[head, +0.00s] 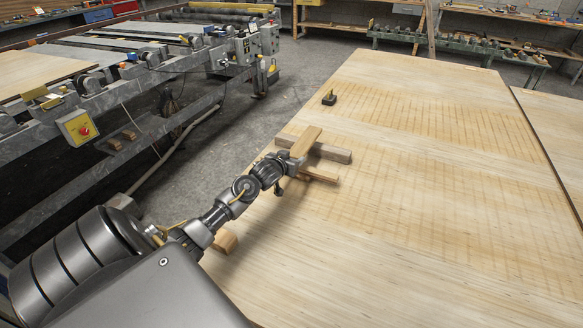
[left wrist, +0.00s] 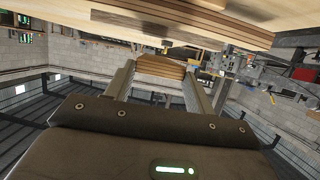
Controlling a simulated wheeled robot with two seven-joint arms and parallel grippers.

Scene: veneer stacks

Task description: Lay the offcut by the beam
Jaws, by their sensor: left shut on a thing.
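In the left wrist view the offcut (left wrist: 160,67) sits between the two fingers. The beam also shows in the left wrist view (left wrist: 180,27). I cannot tell whether offcut and beam touch. My right gripper is not in view.
A small black object (head: 329,98) sits farther back on the veneer sheet (head: 430,230), whose right part is clear. A machine (head: 200,75) stands left.

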